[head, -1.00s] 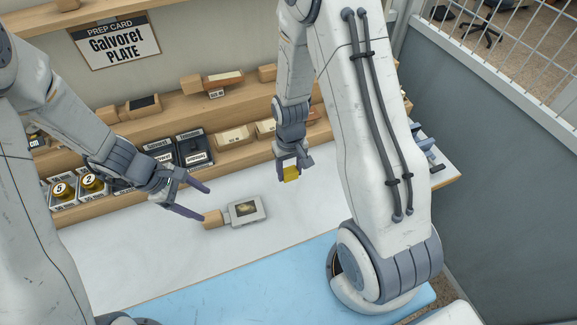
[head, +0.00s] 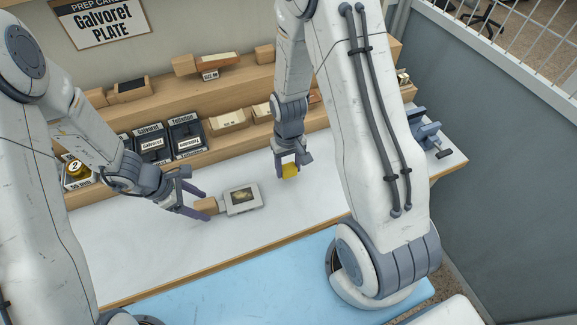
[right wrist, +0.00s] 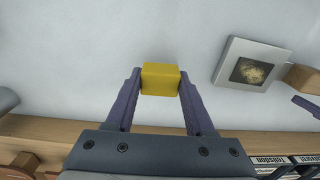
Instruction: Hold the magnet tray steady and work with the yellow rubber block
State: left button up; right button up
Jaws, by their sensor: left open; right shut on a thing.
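The magnet tray (head: 240,208) is a flat grey square with a dark, gold-marked plate (head: 242,196) in its middle and a wooden handle (head: 205,206) on its left. It lies on the white worktop and also shows in the right wrist view (right wrist: 229,73). My left gripper (head: 206,206) is open, its fingers spread at the wooden handle; I cannot tell whether they touch it. My right gripper (head: 289,172) is shut on the yellow rubber block (head: 290,171), to the right of the tray. The block (right wrist: 160,79) sits between both fingertips in the right wrist view, apart from the tray.
Wooden shelves (head: 150,104) with labelled black boxes (head: 186,134) and wooden blocks stand behind the worktop (head: 130,240). A blue vise (head: 428,135) is at the right end. A blue mat (head: 230,285) lies in front. The worktop around the tray is clear.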

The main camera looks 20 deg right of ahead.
pick_arm(q)
jog(key=shift+b+x, duration=0.5)
jog(key=shift+x, duration=0.35)
grip_shut()
dwell(0.5)
